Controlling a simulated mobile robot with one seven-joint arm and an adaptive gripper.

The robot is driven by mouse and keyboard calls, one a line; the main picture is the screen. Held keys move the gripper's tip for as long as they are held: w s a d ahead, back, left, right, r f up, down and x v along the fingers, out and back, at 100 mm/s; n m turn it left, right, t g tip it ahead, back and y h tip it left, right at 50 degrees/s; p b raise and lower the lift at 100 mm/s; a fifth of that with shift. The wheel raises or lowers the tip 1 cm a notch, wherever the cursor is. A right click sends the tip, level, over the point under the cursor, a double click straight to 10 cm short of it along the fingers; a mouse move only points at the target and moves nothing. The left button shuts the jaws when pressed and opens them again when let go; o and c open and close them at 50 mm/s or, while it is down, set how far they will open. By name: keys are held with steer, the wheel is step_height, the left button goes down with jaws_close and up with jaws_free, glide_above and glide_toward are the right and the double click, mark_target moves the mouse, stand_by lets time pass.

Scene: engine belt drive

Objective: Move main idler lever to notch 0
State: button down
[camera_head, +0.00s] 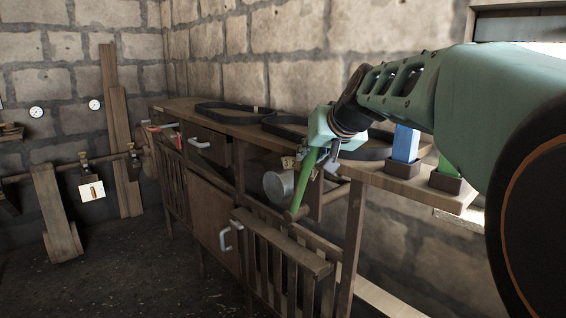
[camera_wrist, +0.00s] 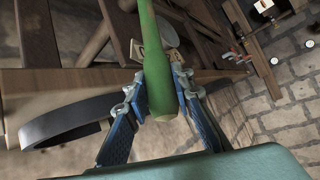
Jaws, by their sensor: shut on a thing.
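A green lever (camera_head: 307,178) slants from a low pivot beside the wooden bench up to my gripper (camera_head: 323,152). In the wrist view the same green lever (camera_wrist: 157,70) runs down the middle between my two blue fingers (camera_wrist: 160,92). The fingers are shut on its upper end, one on each side. A small tan plate with dark marks (camera_head: 288,162) is just left of the lever; I cannot read the marks. My gripper covers the lever's top in the head view, and I cannot tell which notch it is at.
A grey round drum (camera_head: 278,187) is close left of the lever. A blue block (camera_head: 405,143) and a green one (camera_head: 446,165) stand in dark sockets at right. A slatted wooden rack (camera_head: 282,262) is below.

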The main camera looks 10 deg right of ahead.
steer(key=shift+d+f, duration=0.1)
steer(key=shift+f, duration=0.1)
stand_by(0.3)
steer(key=c, duration=1.7)
jaws_free()
steer(key=shift+s+r, duration=0.1)
steer(key=shift+s, duration=0.05)
steer(key=shift+o, duration=0.2)
step_height(320, 180, up, 10)
